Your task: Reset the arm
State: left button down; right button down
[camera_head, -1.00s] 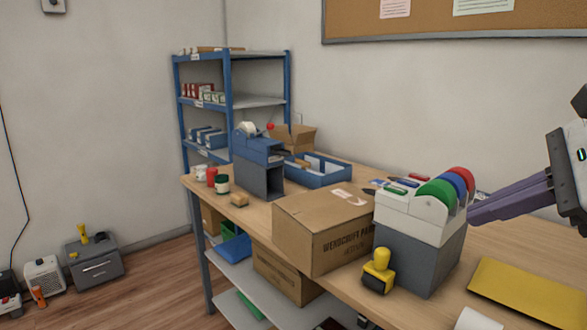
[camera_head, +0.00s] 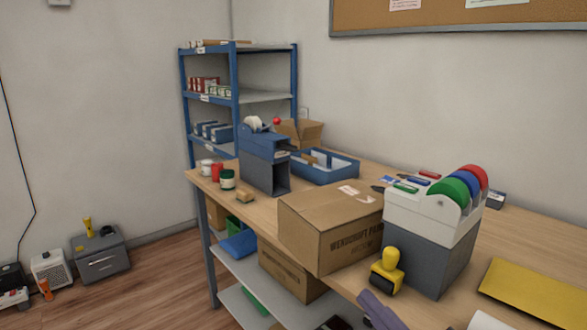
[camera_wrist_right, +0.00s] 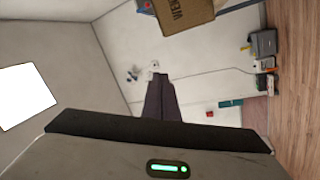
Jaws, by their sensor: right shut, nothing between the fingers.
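My right gripper (camera_head: 368,297) shows only by its purple-grey fingers at the bottom edge of the head view, in front of the counter's near side and below the yellow-handled stamp. In the right wrist view its fingers (camera_wrist_right: 158,78) lie together, shut and empty, and point towards the wall and floor area. My left gripper is in neither view.
The counter (camera_head: 512,247) holds a cardboard parcel (camera_head: 325,230), a tape dispenser (camera_head: 428,240), a yellow stamp (camera_head: 388,272), a yellow envelope (camera_head: 535,293) and a blue tray (camera_head: 325,171). A blue shelf unit (camera_head: 235,92) stands behind.

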jog(key=s+d+f+m+g+h, duration=0.1)
jog(key=s+d+f+m+h, duration=0.2)
jog(key=f, duration=0.4)
jog(key=f+m+h, duration=0.3)
jog(key=f+m, duration=0.2)
jog(key=f, duration=0.1)
jog(key=s+f+m+g+h, duration=0.3)
jog(key=s+f+m+g, duration=0.5)
jog(key=s+f, duration=1.1)
notch_tip(320, 180, down, 3)
jog(key=shift+s+d+r+m, duration=0.15)
jog(key=shift+d+r+m, duration=0.05)
jog(key=shift+m, duration=0.2)
